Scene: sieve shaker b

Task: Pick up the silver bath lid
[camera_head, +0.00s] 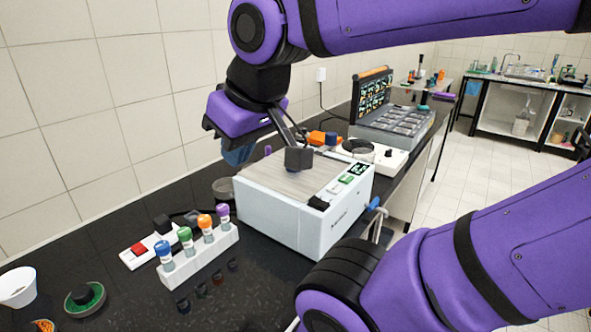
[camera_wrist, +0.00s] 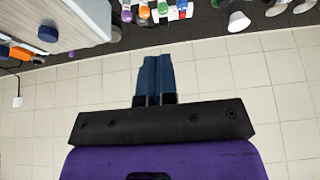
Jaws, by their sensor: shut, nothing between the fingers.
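The silver bath lid (camera_head: 285,182) lies flat on top of the white bath (camera_head: 300,222) at the centre of the head view. In the wrist view, the lid (camera_wrist: 72,28) shows at the upper left, with a small round knob (camera_wrist: 47,33) on it. My gripper (camera_head: 238,154) is behind and left of the bath in the head view, on the wall side and apart from the lid. Its blue fingers (camera_wrist: 153,66) are together and empty in the wrist view. Part of my wrist hides some of the lid in the head view.
A white rack (camera_head: 203,252) with several colour-capped bottles stands left of the bath, near a small box with a red switch (camera_head: 139,249). A grey device with a screen (camera_head: 391,122) stands behind at the right. The tiled wall (camera_head: 90,110) runs close along the bench.

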